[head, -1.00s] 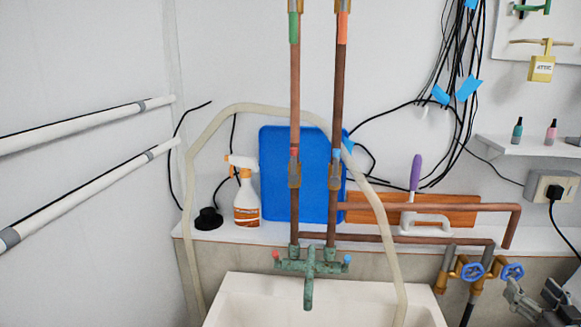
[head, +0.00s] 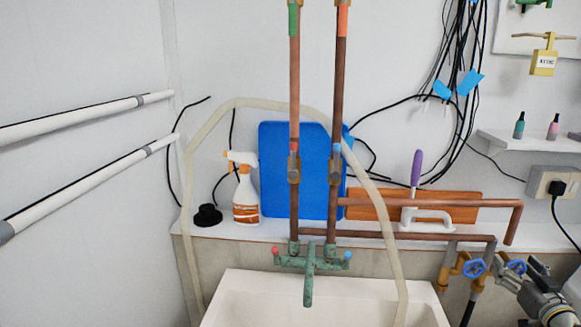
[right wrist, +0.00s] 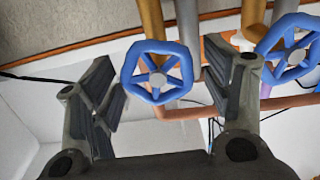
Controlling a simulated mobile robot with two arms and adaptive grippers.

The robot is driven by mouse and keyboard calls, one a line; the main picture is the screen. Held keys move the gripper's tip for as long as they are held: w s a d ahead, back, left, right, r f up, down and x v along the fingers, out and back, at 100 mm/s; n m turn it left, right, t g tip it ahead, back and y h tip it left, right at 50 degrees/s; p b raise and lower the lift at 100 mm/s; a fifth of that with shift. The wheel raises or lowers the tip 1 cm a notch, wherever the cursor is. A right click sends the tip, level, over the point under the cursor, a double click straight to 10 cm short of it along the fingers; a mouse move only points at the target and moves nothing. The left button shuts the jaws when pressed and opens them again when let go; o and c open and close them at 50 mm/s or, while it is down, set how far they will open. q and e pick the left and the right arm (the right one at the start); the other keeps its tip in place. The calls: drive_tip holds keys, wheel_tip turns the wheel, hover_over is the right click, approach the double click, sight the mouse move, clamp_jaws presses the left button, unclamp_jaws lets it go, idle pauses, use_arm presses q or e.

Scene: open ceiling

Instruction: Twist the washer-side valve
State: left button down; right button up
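Two blue handwheel valves sit on brass fittings at the lower right in the head view: a left valve (head: 474,268) and a right valve (head: 515,267). The frames do not show which is on the washer side. My right gripper (head: 522,276) is beside the right valve in that view and partly covers its fittings. In the right wrist view, my right gripper (right wrist: 175,95) is open. The left valve (right wrist: 157,73) appears in the gap between its fingers, not gripped. The right valve (right wrist: 290,48) appears outside the right finger, partly overlapped by it. My left gripper is not in view.
Copper pipes (head: 430,203) run above the valves. A white sink (head: 240,285) with a green tap (head: 309,265) and a pale hose (head: 388,215) lies to the left. A power socket (head: 555,187) with a black cable is at the right.

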drive_tip(key=c, duration=1)
drive_tip(key=shift+m, duration=1.8)
drive_tip(key=shift+d+m, duration=0.1)
drive_tip(key=shift+m, duration=0.8)
drive_tip(key=shift+f+m+p, duration=0.15)
drive_tip(key=shift+m+p, duration=0.15)
drive_tip(key=shift+m, duration=0.5)
drive_tip(key=shift+d+m+p, duration=0.1)
drive_tip(key=shift+m+p, duration=0.25)
drive_tip(key=shift+m, duration=1.35)
